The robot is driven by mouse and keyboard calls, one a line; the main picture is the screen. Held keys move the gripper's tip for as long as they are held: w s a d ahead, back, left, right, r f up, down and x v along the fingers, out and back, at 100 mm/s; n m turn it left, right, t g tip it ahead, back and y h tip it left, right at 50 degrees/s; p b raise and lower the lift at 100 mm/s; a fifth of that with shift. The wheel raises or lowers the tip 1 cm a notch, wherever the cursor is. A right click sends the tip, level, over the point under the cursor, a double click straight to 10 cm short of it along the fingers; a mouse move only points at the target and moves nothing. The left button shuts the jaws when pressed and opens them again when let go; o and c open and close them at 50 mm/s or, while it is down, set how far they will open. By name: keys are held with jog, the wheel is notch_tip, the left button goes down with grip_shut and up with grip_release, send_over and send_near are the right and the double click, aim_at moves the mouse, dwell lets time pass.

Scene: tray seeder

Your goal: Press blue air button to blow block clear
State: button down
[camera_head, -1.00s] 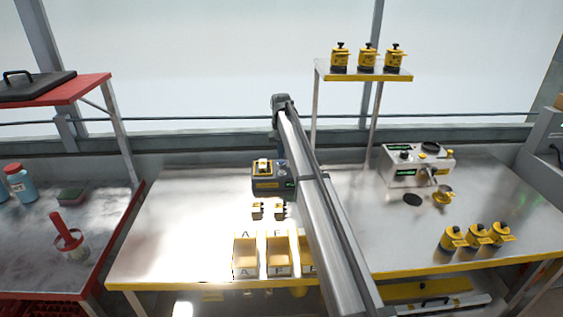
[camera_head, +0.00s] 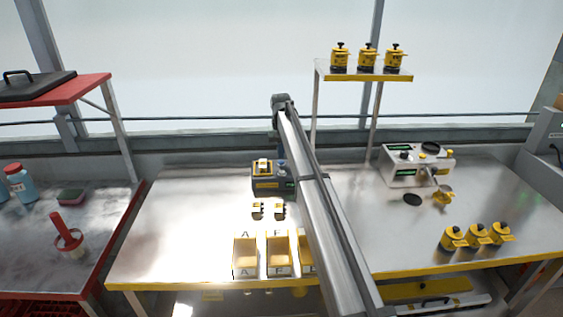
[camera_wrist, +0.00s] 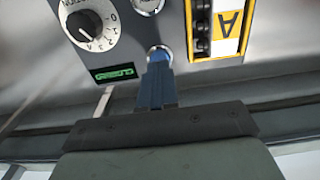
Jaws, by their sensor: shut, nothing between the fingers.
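The seeder unit, a dark grey box (camera_head: 267,185), stands on the metal table in the head view, with a yellow block on top. In the wrist view, the blue air button (camera_wrist: 158,54) sits in a silver ring on its panel. My gripper (camera_wrist: 157,72) is shut and empty, with its blue fingers together. Its tips are right at the button and cover part of it. I cannot tell whether they touch or press it. My arm hides part of the table in the head view.
A numbered dial (camera_wrist: 90,24) and a small green display (camera_wrist: 113,73) lie left of the button. Yellow bins (camera_head: 245,270) stand at the front edge. A white instrument (camera_head: 400,176) and several yellow pots (camera_head: 478,236) stand on the right.

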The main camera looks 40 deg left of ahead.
aim_at(281, 161)
jog(key=shift+f, duration=1)
dwell(0.7)
jog(key=shift+r, duration=0.1)
notch_tip(281, 161, up, 8)
dwell(1.2)
dwell(0.5)
